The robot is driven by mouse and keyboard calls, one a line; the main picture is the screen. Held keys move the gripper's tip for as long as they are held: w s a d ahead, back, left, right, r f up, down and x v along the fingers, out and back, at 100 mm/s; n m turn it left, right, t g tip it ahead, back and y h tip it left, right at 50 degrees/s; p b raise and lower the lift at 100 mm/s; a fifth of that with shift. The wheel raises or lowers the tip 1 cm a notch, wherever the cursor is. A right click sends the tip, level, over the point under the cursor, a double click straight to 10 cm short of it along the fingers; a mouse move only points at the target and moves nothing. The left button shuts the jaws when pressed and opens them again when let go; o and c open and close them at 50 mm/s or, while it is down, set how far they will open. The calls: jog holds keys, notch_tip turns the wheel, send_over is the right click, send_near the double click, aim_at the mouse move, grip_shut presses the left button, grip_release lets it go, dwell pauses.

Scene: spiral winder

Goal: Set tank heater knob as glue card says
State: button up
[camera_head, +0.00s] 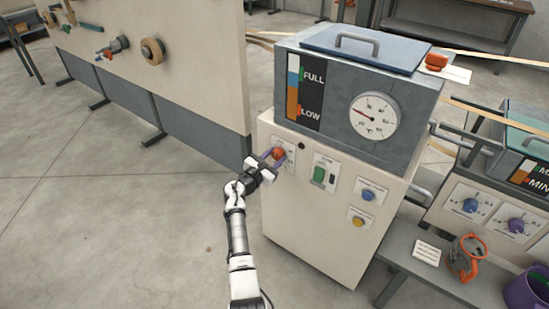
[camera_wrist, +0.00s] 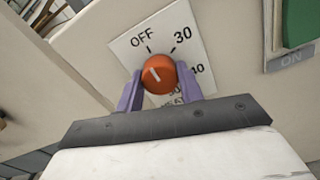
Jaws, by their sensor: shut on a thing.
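The orange-red heater knob (camera_wrist: 158,74) sits on a white dial plate (camera_wrist: 140,38) marked OFF, 30 and 40, with a further marking partly hidden below. Its white pointer line points up and left, roughly toward OFF. My gripper (camera_wrist: 160,90) has its two purple fingers on either side of the knob, shut on it. In the head view the knob (camera_head: 278,153) is on the upper left of the cream cabinet front, with my gripper (camera_head: 272,160) at it. A small white card (camera_head: 427,251) lies on the grey bench at right; its text is unreadable.
The grey tank (camera_head: 350,150) above has a FULL/LOW gauge and a round dial (camera_head: 374,115). A green switch (camera_head: 319,175), a blue knob (camera_head: 368,194) and a yellow knob (camera_head: 358,221) are right of the heater knob. Floor left is clear.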

jog(key=shift+f+b, duration=0.1)
jog(key=shift+b, duration=0.2)
jog(key=shift+f+m+b, duration=0.15)
jog(key=shift+m+b, duration=0.8)
jog(key=shift+m, duration=0.15)
jog(key=m+b, duration=0.3)
jog(key=shift+m+b, duration=0.3)
jog(key=m+b, duration=0.6)
jog(key=shift+f+b, duration=0.1)
jog(key=shift+b, duration=0.2)
jog(key=m+b, duration=0.6)
jog(key=shift+m+b, duration=0.3)
jog(key=shift+b, duration=0.05)
jog(key=m+b, duration=0.2)
jog(key=shift+m, duration=0.3)
jog(key=shift+r+m+b, duration=0.25)
jog(key=shift+m+b, duration=1.15)
jog(key=shift+b, duration=0.05)
